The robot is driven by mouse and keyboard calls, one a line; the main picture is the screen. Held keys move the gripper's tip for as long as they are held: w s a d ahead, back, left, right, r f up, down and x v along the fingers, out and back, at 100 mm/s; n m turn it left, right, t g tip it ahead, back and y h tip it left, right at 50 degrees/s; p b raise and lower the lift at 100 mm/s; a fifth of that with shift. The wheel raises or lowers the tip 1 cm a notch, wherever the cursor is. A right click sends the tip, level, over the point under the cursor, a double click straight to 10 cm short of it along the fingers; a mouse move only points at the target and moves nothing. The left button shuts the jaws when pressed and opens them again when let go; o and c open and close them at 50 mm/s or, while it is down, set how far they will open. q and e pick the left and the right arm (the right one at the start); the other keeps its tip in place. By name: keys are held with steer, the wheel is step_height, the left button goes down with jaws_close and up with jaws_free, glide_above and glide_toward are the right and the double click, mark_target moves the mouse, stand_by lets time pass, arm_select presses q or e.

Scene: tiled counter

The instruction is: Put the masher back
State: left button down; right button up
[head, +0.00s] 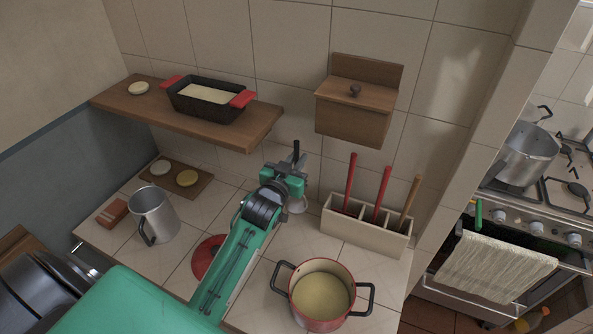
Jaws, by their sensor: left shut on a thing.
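My left gripper (291,176) is shut on the masher, whose dark upright handle (296,149) sticks up above the jaws. A pale rounded part shows just below the gripper; I cannot tell if it is the masher's lower end. The beige utensil holder (362,234) stands on the counter to the right of the gripper, apart from it. Two red-handled utensils (383,190) and a wooden-handled one (410,197) stand in it, leaning slightly right. My right gripper is not in view.
A red pot (322,318) with pale contents stands in front of the holder. A metal mug (153,215) and a red disc (207,255) are left of my arm. A wooden shelf (150,108) and wall box (352,122) overhang the back.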

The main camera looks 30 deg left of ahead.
arm_select(q)
step_height(320, 180, down, 4)
steer(key=shift+f+p, duration=0.1)
steer(key=shift+p, duration=0.3)
steer(key=shift+f, duration=0.2)
steer(key=shift+f, duration=0.15)
steer(key=c, duration=1.4)
jaws_free()
steer(key=shift+s, duration=0.15)
